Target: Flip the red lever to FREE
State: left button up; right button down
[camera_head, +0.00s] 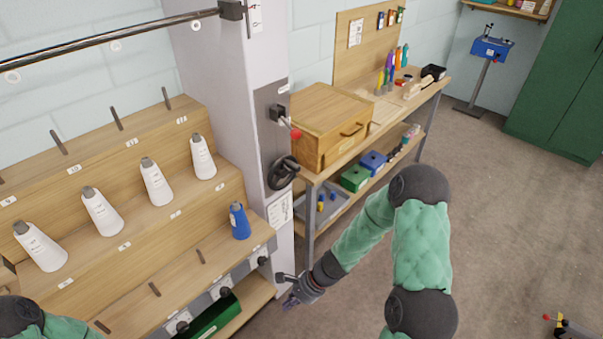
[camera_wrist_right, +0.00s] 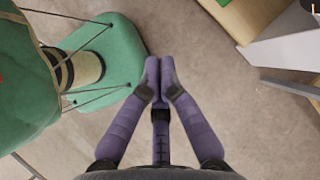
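The red lever (camera_head: 295,133) is a small red knob on a short arm, on a dark panel on the narrow face of the white column. It points down and to the right from its black mount; its labels are too small to read. My right gripper (camera_head: 291,301) is low in front of the column's foot, well below the lever and apart from it. In the right wrist view its purple fingers (camera_wrist_right: 160,75) meet at the tips with nothing visible between them. The lever does not show there. My left gripper is out of view; only part of my left arm shows at bottom left.
A black handwheel (camera_head: 283,172) sits below the lever. A wooden cabinet (camera_head: 328,125) on a workbench stands close on the lever's right. The floor (camera_head: 510,200) at right is mostly clear.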

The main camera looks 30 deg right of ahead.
aim_at(287, 124)
jog(key=w+d+r+m+t+y, duration=0.1)
jog(key=w+d+r+m+t, duration=0.35)
jog(key=w+r, duration=0.3)
jog(key=w+d+r+m+t, duration=0.4)
jog(key=w+d+r, duration=0.15)
jog(key=r, duration=0.35)
jog(key=w+d+r+m+t+h, duration=0.1)
jog(key=w+d+r+m+t, duration=0.1)
jog(key=d+r, duration=0.3)
jog(key=w+d+r+m+t+h+p, duration=0.1)
jog(key=w+d+r+m+t, duration=0.2)
jog(key=r, duration=0.7)
jog(key=d+t, duration=0.2)
jog(key=shift+w+d+r+h, duration=0.25)
jog(key=shift+d+h, duration=0.15)
jog(key=shift+w, duration=0.1)
jog(key=w+a+r+b, duration=0.1)
jog(key=w, duration=0.1)
jog(key=w+a+r+b, duration=0.1)
jog(key=w, duration=0.2)
jog(key=w+a, duration=0.1)
jog(key=w, duration=0.2)
jog(key=shift+w+r+b, duration=0.15)
jog(key=shift+r+b, duration=0.25)
jog(key=shift+a+r, duration=0.1)
jog(key=shift+r, duration=0.35)
jog(key=shift+s, duration=0.2)
